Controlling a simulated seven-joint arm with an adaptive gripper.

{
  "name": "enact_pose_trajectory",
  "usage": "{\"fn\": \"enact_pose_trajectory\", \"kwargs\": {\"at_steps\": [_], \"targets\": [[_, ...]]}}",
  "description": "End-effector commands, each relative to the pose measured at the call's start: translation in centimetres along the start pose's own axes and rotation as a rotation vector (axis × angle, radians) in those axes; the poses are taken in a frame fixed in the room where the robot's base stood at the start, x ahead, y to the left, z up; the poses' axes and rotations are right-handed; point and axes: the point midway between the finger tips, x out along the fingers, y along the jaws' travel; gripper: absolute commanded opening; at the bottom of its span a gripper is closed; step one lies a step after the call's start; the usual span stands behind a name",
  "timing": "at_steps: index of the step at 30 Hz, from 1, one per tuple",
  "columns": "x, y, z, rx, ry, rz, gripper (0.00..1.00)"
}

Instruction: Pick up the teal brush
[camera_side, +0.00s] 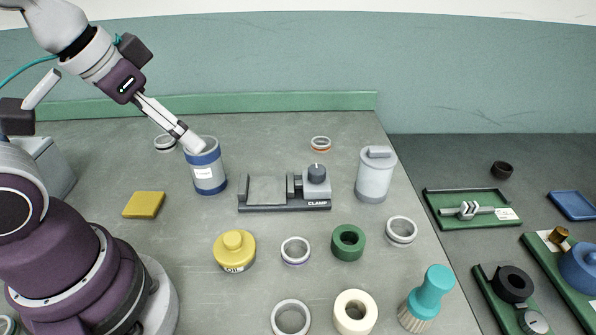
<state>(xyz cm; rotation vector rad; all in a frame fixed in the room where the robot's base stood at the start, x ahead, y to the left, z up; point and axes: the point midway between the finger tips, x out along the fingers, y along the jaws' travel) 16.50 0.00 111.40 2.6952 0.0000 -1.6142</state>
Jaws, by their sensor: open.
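The teal brush (434,287) stands at the front right of the grey bench, near its right edge. It has a teal handle on top and pale bristles at the bottom, and leans a little. My gripper (196,147) is at the back left, pointing down to the right at the top of a grey and blue canister (207,172). It is open and far from the brush. I cannot tell whether its fingertips touch the canister's rim.
A clamp (284,192) sits mid-bench, with a grey lidded canister (375,176) to its right. A yellow oil pot (235,251), green ring (348,243), cream ring (355,312) and several metal rings lie between gripper and brush. A yellow block (144,205) lies left. Green trays (472,222) stand right.

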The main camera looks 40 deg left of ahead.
Motion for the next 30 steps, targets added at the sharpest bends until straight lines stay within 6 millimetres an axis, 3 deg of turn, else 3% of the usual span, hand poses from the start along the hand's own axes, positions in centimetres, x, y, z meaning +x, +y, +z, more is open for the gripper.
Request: {"fn": "enact_pose_trajectory", "kwargs": {"at_steps": [5, 8, 12, 17, 21, 24, 27, 30], "targets": [[0.1, 0.2, -0.3, -0.006, 0.007, 0.008, 0.6], [1.4, 2.1, -2.9, -0.065, 0.063, 0.083, 0.6], [4.7, 9.4, -8.7, -0.311, 0.168, 0.362, 0.6], [8.0, 19.0, -11.6, -0.718, 0.127, 0.756, 0.6], [10.5, 25.6, -10.6, -1.125, -0.057, 1.065, 0.6], [12.2, 28.3, -8.2, -1.42, -0.247, 1.244, 0.6], [13.7, 28.9, -5.3, -1.68, -0.444, 1.351, 0.6], [15.3, 27.7, -2.1, -1.907, -0.632, 1.368, 0.6]]}}
